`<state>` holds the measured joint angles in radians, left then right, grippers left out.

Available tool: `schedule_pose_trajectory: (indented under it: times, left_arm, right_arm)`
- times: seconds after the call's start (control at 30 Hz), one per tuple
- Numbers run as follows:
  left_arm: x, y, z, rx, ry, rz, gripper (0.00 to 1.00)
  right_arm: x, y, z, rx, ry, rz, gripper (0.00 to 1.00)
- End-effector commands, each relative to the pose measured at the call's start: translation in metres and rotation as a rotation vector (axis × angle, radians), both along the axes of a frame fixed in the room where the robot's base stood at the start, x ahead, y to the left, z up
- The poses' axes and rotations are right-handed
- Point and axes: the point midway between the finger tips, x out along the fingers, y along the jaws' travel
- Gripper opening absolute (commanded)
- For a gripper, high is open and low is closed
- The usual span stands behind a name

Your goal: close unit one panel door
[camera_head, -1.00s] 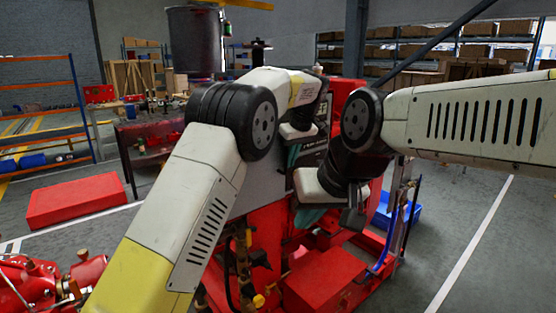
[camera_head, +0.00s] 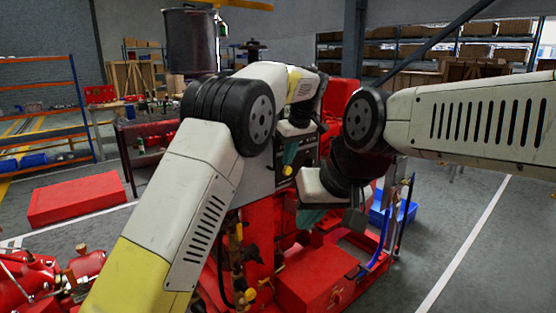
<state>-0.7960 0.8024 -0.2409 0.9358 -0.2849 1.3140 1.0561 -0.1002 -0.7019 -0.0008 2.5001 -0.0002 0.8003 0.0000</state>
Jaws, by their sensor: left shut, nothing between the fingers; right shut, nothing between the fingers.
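The diesel pumpset has a grey control panel (camera_head: 262,183) in the middle, mostly hidden behind my arms. A dark face with pale lettering shows in part beside my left gripper. I cannot tell which edge is the panel door or how far it stands open. My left gripper (camera_head: 290,155), with teal fingers, is shut and empty in front of the panel. My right gripper (camera_head: 312,217) is shut and empty, lower and slightly to the right, above the red base. Whether either gripper touches the panel cannot be told.
A red pumpset box (camera_head: 318,278) stands below my grippers. Red pump parts (camera_head: 55,275) are at the lower left, with a red block (camera_head: 80,200) on the floor behind. Floor at the right is clear.

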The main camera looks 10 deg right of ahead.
Motion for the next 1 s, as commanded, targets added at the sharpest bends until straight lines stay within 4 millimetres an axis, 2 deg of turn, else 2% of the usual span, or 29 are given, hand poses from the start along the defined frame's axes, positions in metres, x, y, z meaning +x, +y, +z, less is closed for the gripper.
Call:
schedule_pose_trajectory:
  times: [0.5, 0.7, 0.77, 0.87, 1.0]
  left_arm:
    - [-0.024, -0.014, 0.067, -0.001, 0.0, 0.0, 0.0]
    - [-0.029, -0.012, 0.083, -0.003, 0.004, 0.0, 0.0]
    - [-0.029, -0.002, 0.088, -0.009, 0.01, -0.004, 0.0]
    - [-0.028, 0.031, 0.1, -0.033, 0.025, -0.026, 0.0]
    - [-0.039, 0.1, 0.118, -0.088, 0.046, -0.084, 0.0]
  right_arm:
    - [0.0, 0.0, 0.0, 0.0, 0.002, 0.0, 0.0]
    - [0.0, 0.0, 0.0, -0.001, 0.002, 0.001, 0.0]
    - [0.0, 0.0, 0.0, -0.001, 0.002, 0.001, 0.0]
    - [0.0, 0.0, 0.0, 0.0, 0.002, 0.0, 0.0]
    - [0.0, 0.0, 0.0, 0.0, 0.002, 0.0, 0.0]
